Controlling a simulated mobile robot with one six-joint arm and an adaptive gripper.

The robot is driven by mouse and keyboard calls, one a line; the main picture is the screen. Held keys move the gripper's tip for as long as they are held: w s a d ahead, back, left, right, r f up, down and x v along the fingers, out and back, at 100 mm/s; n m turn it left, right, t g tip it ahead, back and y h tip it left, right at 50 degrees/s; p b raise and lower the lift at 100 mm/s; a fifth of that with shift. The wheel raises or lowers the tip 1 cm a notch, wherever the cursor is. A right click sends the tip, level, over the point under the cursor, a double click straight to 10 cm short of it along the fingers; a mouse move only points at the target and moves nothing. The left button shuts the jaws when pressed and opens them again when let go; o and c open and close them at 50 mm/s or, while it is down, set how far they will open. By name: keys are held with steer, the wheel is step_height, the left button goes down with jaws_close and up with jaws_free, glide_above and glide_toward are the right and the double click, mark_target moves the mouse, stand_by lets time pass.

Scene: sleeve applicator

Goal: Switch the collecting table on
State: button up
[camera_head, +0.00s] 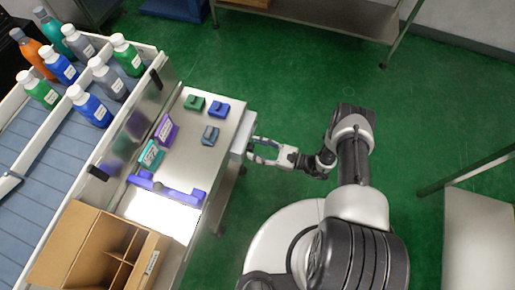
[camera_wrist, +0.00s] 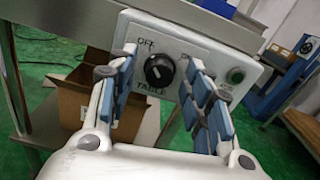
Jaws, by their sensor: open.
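A pale control panel (camera_wrist: 205,50) on the side of the steel table fills the middle of the wrist view. It carries a black rotary knob (camera_wrist: 159,70) with "OFF" printed above left and "TABLE" below. The knob's pointer position is hard to read. In the head view my gripper (camera_head: 254,150) is at the right side of the steel table (camera_head: 215,160). The knob is not visible there.
Green, purple, teal and blue blocks lie on the table top, with a blue bar (camera_head: 165,190) near its front. A cardboard box (camera_head: 90,250) stands at lower left. Several bottles stand on the conveyor (camera_head: 50,150).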

steer(key=shift+c, duration=0.3)
steer(key=c, duration=1)
